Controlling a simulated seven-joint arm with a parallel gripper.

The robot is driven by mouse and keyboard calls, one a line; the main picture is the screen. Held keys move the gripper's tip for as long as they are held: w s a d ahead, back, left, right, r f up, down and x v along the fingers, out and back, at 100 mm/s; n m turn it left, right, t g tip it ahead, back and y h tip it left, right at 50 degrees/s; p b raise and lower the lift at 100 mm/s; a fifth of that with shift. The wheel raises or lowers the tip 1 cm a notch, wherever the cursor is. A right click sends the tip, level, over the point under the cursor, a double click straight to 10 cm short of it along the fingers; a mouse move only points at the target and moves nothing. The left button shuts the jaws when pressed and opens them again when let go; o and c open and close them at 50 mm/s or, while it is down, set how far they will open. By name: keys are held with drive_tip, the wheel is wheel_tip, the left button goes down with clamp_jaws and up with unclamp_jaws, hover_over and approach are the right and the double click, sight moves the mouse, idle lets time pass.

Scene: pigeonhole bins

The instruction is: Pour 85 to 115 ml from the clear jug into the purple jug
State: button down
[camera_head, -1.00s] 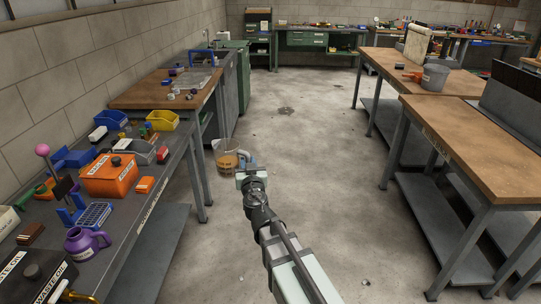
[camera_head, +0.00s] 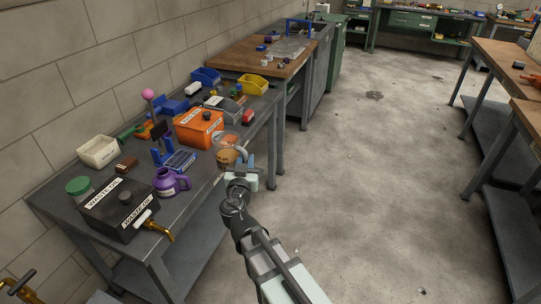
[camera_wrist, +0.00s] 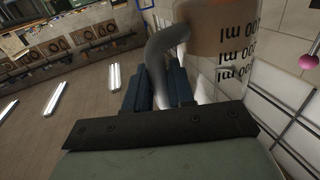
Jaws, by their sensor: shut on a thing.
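The clear jug (camera_head: 229,157) holds brown liquid and is up at the front edge of the grey bench. My gripper (camera_head: 246,163) is shut on its handle; the blue fingers (camera_wrist: 160,88) close around the handle (camera_wrist: 163,55) in the wrist view. The jug looks about upright. Its wall with ml marks (camera_wrist: 235,50) also shows close up in the wrist view, with brown liquid behind it. The purple jug (camera_head: 169,183) stands upright on the bench, left of the clear jug and apart from it. Its inside cannot be made out.
A black waste oil box (camera_head: 118,210) with a brass tap (camera_head: 158,232) stands left of the purple jug. A green-lidded jar (camera_head: 79,188) is at far left. The floor at right is clear.

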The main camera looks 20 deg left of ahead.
drive_tip(key=s+a+r+n+y, duration=0.1)
drive_tip(key=s+a+y, duration=0.1)
drive_tip(key=s+a, duration=0.85)
drive_tip(key=a+r+n+g+h, duration=0.1)
drive_tip(key=n, duration=0.1)
drive_tip(key=a+r+n+g+h, duration=0.1)
drive_tip(key=a+n+g+h, duration=0.1)
drive_tip(key=n, duration=0.1)
drive_tip(key=a+r+n+g+h, duration=0.1)
drive_tip(key=n+h, duration=0.1)
drive_tip(key=shift+s+a+r+g, duration=0.1)
drive_tip(key=shift+a+r+g, duration=0.2)
drive_tip(key=shift+r+g, duration=0.1)
drive_tip(key=shift+w+a+r+n+g+h, duration=0.15)
drive_tip(key=shift+a+r+n+g+h, duration=0.05)
drive_tip(key=shift+a+r+n+h, duration=0.4)
drive_tip(key=shift+w+a+r+n+g+h, duration=0.2)
drive_tip(key=shift+a+r+n+h, duration=0.15)
drive_tip(key=shift+a+r, duration=0.35)
idle(4.5)
